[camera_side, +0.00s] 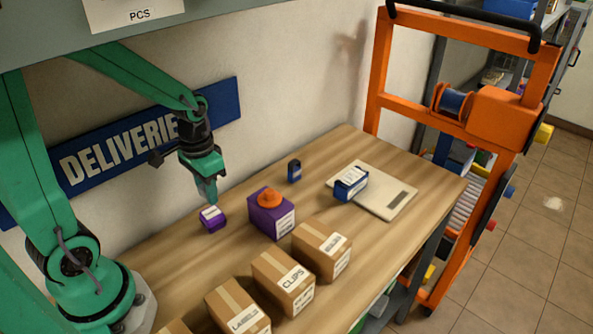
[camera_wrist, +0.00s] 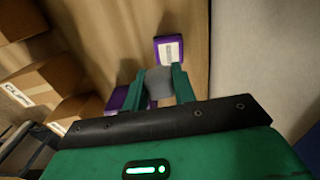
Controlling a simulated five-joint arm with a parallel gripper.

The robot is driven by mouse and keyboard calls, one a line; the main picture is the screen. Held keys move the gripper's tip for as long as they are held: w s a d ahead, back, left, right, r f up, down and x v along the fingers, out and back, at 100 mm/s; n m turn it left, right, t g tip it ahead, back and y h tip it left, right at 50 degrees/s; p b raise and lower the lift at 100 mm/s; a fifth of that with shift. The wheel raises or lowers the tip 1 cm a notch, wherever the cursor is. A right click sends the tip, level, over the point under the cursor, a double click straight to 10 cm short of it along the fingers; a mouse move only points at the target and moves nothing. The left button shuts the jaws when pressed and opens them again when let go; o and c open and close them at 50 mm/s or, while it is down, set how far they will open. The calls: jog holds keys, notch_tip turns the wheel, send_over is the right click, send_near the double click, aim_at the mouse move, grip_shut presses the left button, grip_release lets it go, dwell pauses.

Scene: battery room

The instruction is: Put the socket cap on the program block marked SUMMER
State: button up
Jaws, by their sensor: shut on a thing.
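My gripper (camera_side: 211,197) hangs over the left part of the wooden table. In the wrist view its green fingers (camera_wrist: 158,76) are shut on a grey rounded piece, which I take for the socket cap (camera_wrist: 158,88). In the side view the fingers hide the cap. A small purple block (camera_side: 212,220) with a white label lies close below the fingertips; it also shows beyond them in the wrist view (camera_wrist: 168,48). A blue block (camera_side: 351,182) with a white label rests on a pale flat plate. The print on both labels is too small to read, so I cannot tell which says SUMMER.
A larger purple box (camera_side: 270,217) with an orange knob (camera_side: 269,197) stands right of my gripper. Several cardboard boxes (camera_side: 284,281) line the front edge. A small dark blue container (camera_side: 294,171) stands behind, near the pale plate (camera_side: 395,201). An orange frame (camera_side: 380,68) stands beyond the right end.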

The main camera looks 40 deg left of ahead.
aim_at(211, 212)
jog(key=shift+w+a+f, duration=0.25)
jog(key=shift+a+f, duration=0.2)
jog(key=shift+a, duration=0.25)
jog(key=shift+f, duration=2)
jog(key=shift+f, duration=0.1)
jog(key=o, duration=0.9)
jog(key=shift+o, duration=0.2)
jog(key=shift+r, duration=6.15)
